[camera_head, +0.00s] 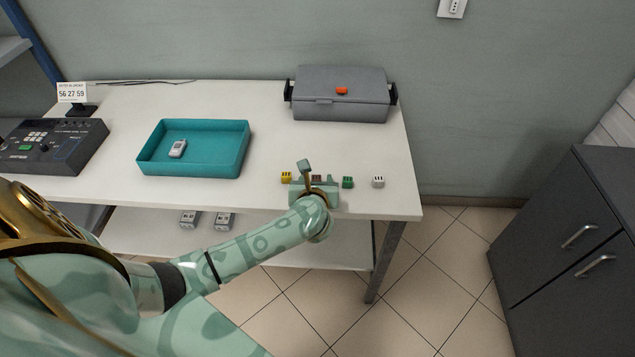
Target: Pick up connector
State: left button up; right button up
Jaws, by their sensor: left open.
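Several small connectors stand in a row near the table's front right edge: a yellow connector (286,177), a brown connector (316,178), a green connector (347,182) and a white connector (378,182). My left gripper (312,178) is open at the row, over or beside the brown connector, which it partly hides. I cannot tell whether the fingers touch it. The yellow connector is just left of the gripper, the green one just right. My right gripper is not in view.
A teal tray (243,160) holding a small light grey device (177,148) lies left of the row. A grey case (340,105) with an orange piece (342,90) on it stands behind. A dark console (60,148) is at far left. Grey blocks (224,221) sit on the lower shelf.

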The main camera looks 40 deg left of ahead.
pick_arm(q)
jog(key=shift+w+a+f, duration=0.35)
jog(key=shift+w+f, duration=0.25)
jog(key=shift+w+a, duration=0.2)
jog(key=shift+w, duration=0.15)
jog(key=shift+s, duration=0.1)
jog(key=shift+c, duration=0.7)
jog(key=c, duration=0.9)
jog(key=shift+r, duration=0.15)
jog(key=shift+c, duration=0.2)
